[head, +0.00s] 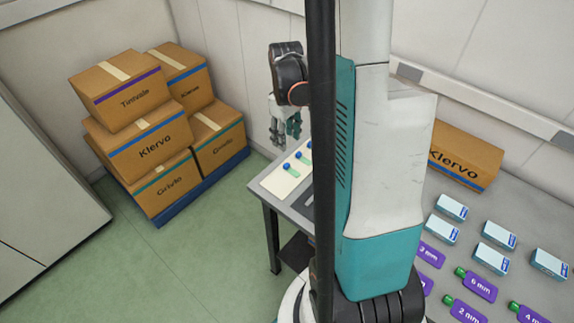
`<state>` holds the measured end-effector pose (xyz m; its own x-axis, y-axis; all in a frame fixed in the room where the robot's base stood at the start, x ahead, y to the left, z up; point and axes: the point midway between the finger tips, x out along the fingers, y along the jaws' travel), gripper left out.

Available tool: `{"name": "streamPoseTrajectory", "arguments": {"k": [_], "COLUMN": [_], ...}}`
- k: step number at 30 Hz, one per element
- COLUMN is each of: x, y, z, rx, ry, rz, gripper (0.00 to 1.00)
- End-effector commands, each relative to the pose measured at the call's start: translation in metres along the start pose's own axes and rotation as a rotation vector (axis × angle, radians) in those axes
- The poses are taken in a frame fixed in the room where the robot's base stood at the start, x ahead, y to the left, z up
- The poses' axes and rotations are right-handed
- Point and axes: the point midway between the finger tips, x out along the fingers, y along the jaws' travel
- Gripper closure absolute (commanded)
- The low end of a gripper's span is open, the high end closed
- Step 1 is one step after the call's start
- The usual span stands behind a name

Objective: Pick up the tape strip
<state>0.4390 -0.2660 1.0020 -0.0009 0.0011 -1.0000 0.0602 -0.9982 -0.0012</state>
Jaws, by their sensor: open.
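I cannot make out a loose tape strip in the head view. Pale tape bands show only stuck on the tops of the cardboard boxes at the left, such as the band on the top box (114,71). My gripper (284,140) hangs pointing down near the left end of the table, by the back wall. Its fingers are apart, with nothing seen between them. My own column and arm hide the middle of the table.
A cream sheet (268,182) with small blue-capped green items (291,169) lies on the table's left end. Purple bottle-shaped items (479,286), pale blue boxes (497,234) and a Klervo carton (466,157) are at right. Stacked boxes stand on a blue base (204,190).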

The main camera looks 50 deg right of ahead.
Motion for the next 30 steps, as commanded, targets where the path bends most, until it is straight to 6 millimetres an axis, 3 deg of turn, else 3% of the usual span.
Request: {"name": "streamPoseTrajectory", "arguments": {"k": [9,20,30], "x": [0.059,0.083,0.125], "y": [0.000,0.001,0.004], "z": [-0.001,0.000,0.002], "rx": [-0.001,0.000,-0.001], "ry": [0.001,0.001,0.001], "rz": [0.001,0.001,0.001], "gripper": [0.58,0.58,0.58]}}
